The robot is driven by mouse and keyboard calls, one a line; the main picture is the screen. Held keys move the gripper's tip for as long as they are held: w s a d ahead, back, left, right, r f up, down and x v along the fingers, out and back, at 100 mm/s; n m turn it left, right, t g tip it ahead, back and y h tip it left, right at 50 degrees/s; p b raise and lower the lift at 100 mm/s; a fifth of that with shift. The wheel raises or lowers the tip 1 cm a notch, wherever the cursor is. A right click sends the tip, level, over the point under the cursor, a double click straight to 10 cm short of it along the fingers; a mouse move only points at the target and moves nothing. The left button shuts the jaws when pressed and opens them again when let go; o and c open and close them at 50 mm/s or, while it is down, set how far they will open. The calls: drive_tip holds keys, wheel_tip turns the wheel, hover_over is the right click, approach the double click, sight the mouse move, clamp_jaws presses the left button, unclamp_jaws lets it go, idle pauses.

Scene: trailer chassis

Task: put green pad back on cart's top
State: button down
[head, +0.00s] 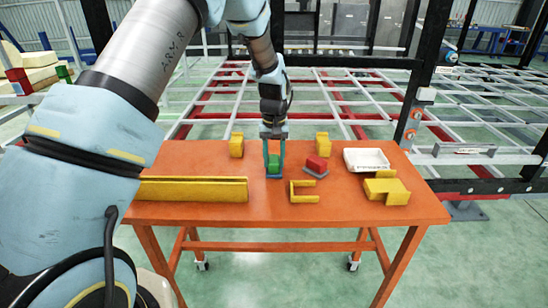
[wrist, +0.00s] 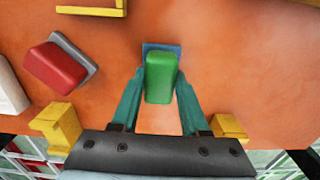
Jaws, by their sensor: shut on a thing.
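The green pad (head: 274,162) is a green block on a blue plate, over the orange top of the cart (head: 220,212). My gripper (head: 274,168) points down with its two teal fingers on either side of the pad, shut on it. In the wrist view, the green pad (wrist: 160,77) lies between the fingertips of my gripper (wrist: 160,84), with the blue plate's edge showing beyond it. The pad is upright and at or very near the cart top; I cannot tell whether it touches.
A red block on a grey plate (head: 317,166) and a yellow U-shaped bracket (head: 293,192) are right of the pad. A white tray (head: 366,159) and yellow blocks (head: 386,190) stand farther right. A long yellow channel (head: 195,190) lies left. The chassis frame (head: 330,98) is behind.

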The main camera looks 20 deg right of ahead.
sight(274, 159)
drive_tip(key=shift+c, duration=2.1)
unclamp_jaws()
wheel_tip(274, 159, up, 12)
drive_tip(key=b, duration=0.2)
drive_tip(key=a+n, duration=0.2)
drive_tip(key=a, duration=2.1)
drive_tip(key=s+a+f+n+t, duration=0.1)
drive_tip(key=s+a, duration=1)
drive_tip(key=a, duration=0.2)
drive_tip(key=shift+a+f+n+t, duration=0.3)
drive_tip(key=shift+n, duration=0.1)
